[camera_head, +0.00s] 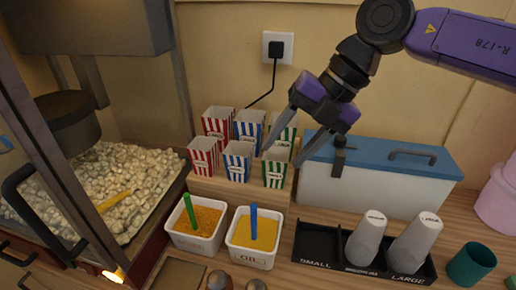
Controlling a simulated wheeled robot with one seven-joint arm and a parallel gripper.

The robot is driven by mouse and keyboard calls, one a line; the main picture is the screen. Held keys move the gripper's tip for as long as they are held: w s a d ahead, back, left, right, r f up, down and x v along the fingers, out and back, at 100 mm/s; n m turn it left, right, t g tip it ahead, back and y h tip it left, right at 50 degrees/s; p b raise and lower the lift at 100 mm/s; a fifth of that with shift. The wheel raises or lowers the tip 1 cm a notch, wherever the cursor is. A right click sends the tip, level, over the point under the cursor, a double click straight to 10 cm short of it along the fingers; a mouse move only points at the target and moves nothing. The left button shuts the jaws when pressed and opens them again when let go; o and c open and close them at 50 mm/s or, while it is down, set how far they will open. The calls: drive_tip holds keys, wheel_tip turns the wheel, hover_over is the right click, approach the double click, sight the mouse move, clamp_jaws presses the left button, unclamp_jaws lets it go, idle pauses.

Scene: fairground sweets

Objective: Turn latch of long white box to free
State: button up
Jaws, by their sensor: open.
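The long white box (355,190) with a blue lid (375,150) stands on the counter at the right, against the wall. A dark latch (339,157) sits upright on the front left of the box at the lid's edge. A grey handle (412,156) is on the right part of the lid. My gripper (281,158) is open and empty, with its two fingers pointing down and left. It appears left of the latch, in front of the striped boxes in the picture. The right finger's tip ends just left of the box.
Several striped popcorn boxes (239,160) stand on a wooden step at left. In front are two white tubs (248,259) and a black cup tray (318,268) with two cups. A teal cup (471,264) stands at right. A popcorn machine (60,150) fills the left side.

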drive_tip(key=s+a+r+n+y, duration=0.1)
drive_tip(key=s+a+y, duration=0.1)
drive_tip(key=a, duration=0.3)
drive_tip(key=shift+s+a+g, duration=0.25)
drive_tip(key=shift+s+g, duration=0.1)
drive_tip(key=shift+g, duration=0.05)
drive_tip(key=shift+n, duration=0.3)
